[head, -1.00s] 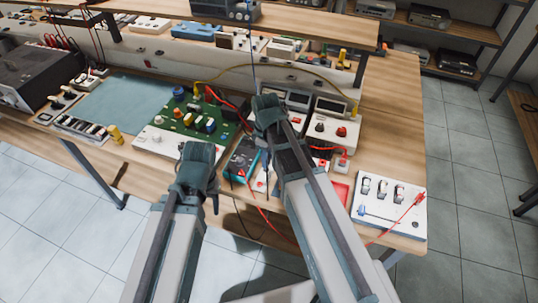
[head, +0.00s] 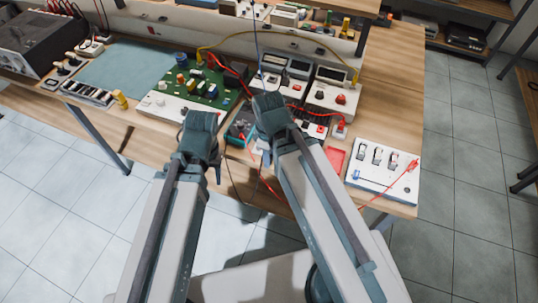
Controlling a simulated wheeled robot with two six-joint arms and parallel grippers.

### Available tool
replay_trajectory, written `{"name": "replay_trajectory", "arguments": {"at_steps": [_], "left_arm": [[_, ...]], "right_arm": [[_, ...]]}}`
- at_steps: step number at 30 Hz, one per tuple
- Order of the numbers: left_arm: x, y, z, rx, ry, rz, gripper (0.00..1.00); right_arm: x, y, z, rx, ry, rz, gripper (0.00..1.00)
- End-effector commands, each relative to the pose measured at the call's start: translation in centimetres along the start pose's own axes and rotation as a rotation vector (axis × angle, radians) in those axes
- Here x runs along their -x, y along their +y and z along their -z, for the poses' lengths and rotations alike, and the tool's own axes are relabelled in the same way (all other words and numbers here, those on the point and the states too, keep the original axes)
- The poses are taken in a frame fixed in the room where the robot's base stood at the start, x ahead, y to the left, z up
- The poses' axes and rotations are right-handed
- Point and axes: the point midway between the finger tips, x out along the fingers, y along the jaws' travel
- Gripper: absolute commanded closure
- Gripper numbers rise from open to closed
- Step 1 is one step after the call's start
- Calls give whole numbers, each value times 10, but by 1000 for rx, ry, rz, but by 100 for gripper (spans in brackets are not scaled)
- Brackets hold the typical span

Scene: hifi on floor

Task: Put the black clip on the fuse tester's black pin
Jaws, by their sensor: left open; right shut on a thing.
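The fuse tester appears to be the white panel (head: 392,183) at the bench's front right corner. It has several upright fittings, a small blue part and a red clip (head: 412,165) on a red lead at its right side. My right gripper (head: 266,156) is over the bench's front middle, left of the panel. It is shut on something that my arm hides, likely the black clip. A thin dark lead (head: 232,183) hangs at the front edge. My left gripper (head: 217,168) is open near the front edge, below the green circuit board.
The green circuit board (head: 207,91) and two white meters (head: 330,92) stand behind my grippers. Red and yellow leads cross between them. A red tray (head: 335,158) lies just left of the white panel. Bare wood (head: 385,90) is free behind the panel.

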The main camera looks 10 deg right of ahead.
Motion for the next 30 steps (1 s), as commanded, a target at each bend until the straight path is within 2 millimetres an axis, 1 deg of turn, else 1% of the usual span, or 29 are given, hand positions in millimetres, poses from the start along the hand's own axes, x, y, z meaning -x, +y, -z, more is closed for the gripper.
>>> {"name": "replay_trajectory", "arguments": {"at_steps": [30], "left_arm": [[38, -4, -2, 0, 0, 0, 50]], "right_arm": [[38, 0, 0, 0, 0, 0, 100]]}}
